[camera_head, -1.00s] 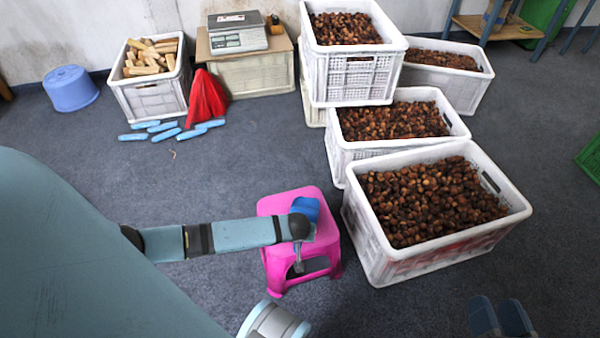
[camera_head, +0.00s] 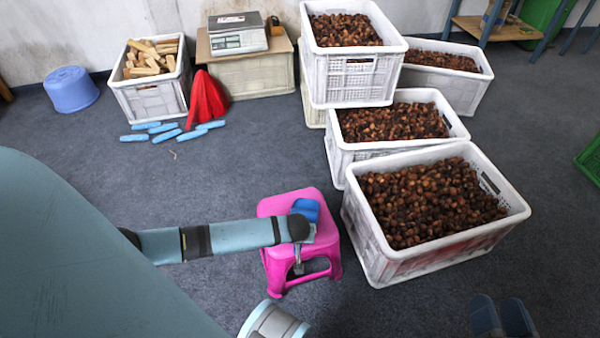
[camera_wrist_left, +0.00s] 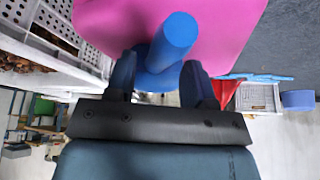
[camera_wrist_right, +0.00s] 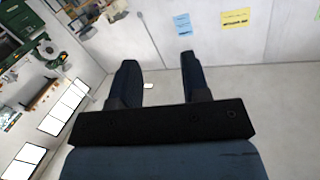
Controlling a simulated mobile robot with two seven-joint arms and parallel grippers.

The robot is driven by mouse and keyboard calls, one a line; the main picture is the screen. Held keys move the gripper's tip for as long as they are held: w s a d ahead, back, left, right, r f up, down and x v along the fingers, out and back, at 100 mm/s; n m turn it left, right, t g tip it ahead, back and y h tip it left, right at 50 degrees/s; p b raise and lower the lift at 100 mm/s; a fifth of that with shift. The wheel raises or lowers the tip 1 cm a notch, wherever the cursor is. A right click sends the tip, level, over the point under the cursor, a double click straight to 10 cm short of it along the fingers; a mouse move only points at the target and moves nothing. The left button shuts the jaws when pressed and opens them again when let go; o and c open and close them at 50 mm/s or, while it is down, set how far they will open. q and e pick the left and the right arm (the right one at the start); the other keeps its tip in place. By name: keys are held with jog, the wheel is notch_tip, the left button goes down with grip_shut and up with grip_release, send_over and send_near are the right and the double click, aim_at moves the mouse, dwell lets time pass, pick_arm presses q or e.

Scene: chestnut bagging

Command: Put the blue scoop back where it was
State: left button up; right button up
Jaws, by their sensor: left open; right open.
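The blue scoop (camera_head: 306,210) is on the pink stool (camera_head: 278,205) in the head view, partly hidden by my left arm's end. In the left wrist view, the scoop's round handle (camera_wrist_left: 176,36) points toward the camera, in front of the pink stool surface. My left gripper (camera_wrist_left: 160,60) is open, its fingers on either side of the scoop's lower part in the picture; I cannot tell whether they touch it. My right gripper (camera_head: 499,300) is open and empty at the bottom right, away from the stool. It also shows in the right wrist view (camera_wrist_right: 157,58), facing a wall.
A white crate of chestnuts (camera_head: 364,240) stands close right of the stool, with more crates behind. Floor between is clear.

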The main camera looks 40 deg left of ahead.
pick_arm(q)
jog(key=p+v, duration=0.4)
jog(key=v, duration=0.6)
jog(key=shift+r, duration=0.2)
pick_arm(e)
notch_tip(320, 180, up, 7)
jog(key=t, duration=0.2)
jog(key=shift+s+d+m+t, duration=0.15)
jog(key=shift+d+m+t, duration=0.15)
jog(key=shift+m+t, duration=0.1)
pick_arm(q)
jog(key=shift+s+f, duration=0.1)
